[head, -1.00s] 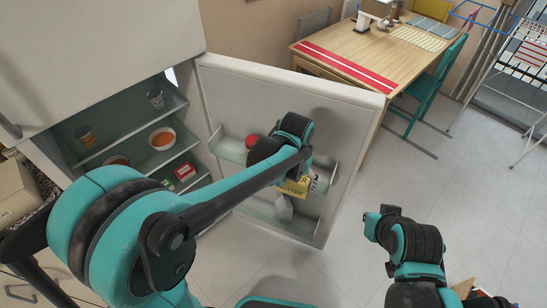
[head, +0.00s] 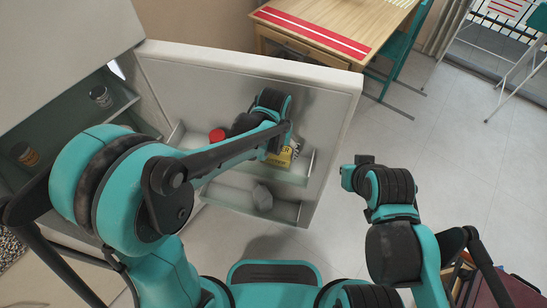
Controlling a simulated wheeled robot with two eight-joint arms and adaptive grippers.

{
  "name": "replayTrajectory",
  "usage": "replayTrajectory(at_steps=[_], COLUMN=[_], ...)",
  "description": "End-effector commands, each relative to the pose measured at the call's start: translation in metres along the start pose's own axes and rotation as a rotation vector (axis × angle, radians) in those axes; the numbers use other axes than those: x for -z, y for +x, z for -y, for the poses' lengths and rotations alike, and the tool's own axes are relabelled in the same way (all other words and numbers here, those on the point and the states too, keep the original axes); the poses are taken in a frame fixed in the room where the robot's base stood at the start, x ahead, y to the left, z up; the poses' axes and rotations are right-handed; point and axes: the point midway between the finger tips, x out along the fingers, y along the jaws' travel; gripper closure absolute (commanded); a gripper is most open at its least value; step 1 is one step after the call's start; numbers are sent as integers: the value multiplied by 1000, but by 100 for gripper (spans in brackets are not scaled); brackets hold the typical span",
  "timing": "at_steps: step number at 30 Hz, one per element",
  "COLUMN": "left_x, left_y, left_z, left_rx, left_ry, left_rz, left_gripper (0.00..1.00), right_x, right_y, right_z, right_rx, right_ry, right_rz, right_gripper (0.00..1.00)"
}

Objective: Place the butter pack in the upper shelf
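The yellow butter pack (head: 281,157) shows just below my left gripper (head: 287,148), at the upper shelf (head: 301,178) on the inside of the open fridge door. The gripper appears shut on the pack, but its fingertips are mostly hidden by my arm. I cannot tell whether the pack touches the shelf floor. My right gripper (head: 352,174) is over the floor, right of the door, away from any object. Its finger opening cannot be made out.
A red-lidded item (head: 217,135) stands on the same door shelf, to the left. A grey item (head: 262,197) is on the lower door shelf. The fridge door (head: 335,110) stands open. Jars (head: 100,96) are inside the fridge. A wooden table (head: 345,28) is behind.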

Motion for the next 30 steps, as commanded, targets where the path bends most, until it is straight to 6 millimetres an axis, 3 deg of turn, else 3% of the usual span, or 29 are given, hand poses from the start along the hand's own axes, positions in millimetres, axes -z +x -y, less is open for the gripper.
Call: replayTrajectory(at_steps=[9, 20, 21, 22, 30], left_x=[-4, -5, -5, -5, -5], left_y=[38, 41, 40, 40, 40], left_z=[0, 0, 0, 0, 0], left_rx=[0, 0, 0, 0, 0], left_ry=[0, 0, 0, 0, 0], left_rz=[0, 0, 0, 0, 0], left_gripper=[57, 57, 8, 0, 0], right_x=[-8, -10, -9, -9, -9], right_y=[12, 14, 13, 13, 13], right_z=[0, 0, 0, 0, 0], right_rx=[0, 0, 0, 0, 0], right_ry=[0, 0, 0, 0, 0], right_rz=[0, 0, 0, 0, 0], right_gripper=[100, 100, 100, 100, 100])
